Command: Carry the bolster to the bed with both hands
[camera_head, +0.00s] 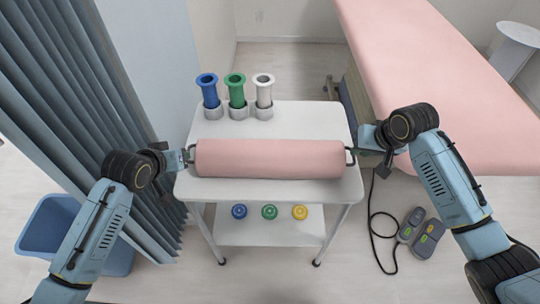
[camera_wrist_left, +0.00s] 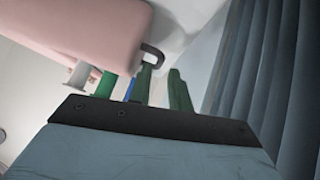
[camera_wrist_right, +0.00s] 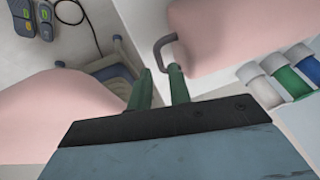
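The pink bolster (camera_head: 270,159) lies lengthwise across the top of a white trolley (camera_head: 310,120), with a dark handle at each end. The bed (camera_head: 440,70), with a pink top, stands behind and to the right. My left gripper (camera_head: 184,158) is at the bolster's left end; in the left wrist view its green fingers (camera_wrist_left: 162,88) are apart, close to the handle (camera_wrist_left: 154,54). My right gripper (camera_head: 360,151) is at the right end; in the right wrist view its fingers (camera_wrist_right: 159,86) are apart, with the handle (camera_wrist_right: 158,48) at their tips. Neither is visibly closed on a handle.
Blue, green and white cylinders (camera_head: 237,92) stand in holders at the trolley's back. Small coloured items (camera_head: 269,212) sit on the lower shelf. A curtain (camera_head: 80,100) and blue bin (camera_head: 50,225) are left. A corded foot pedal (camera_head: 420,232) lies on the right floor.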

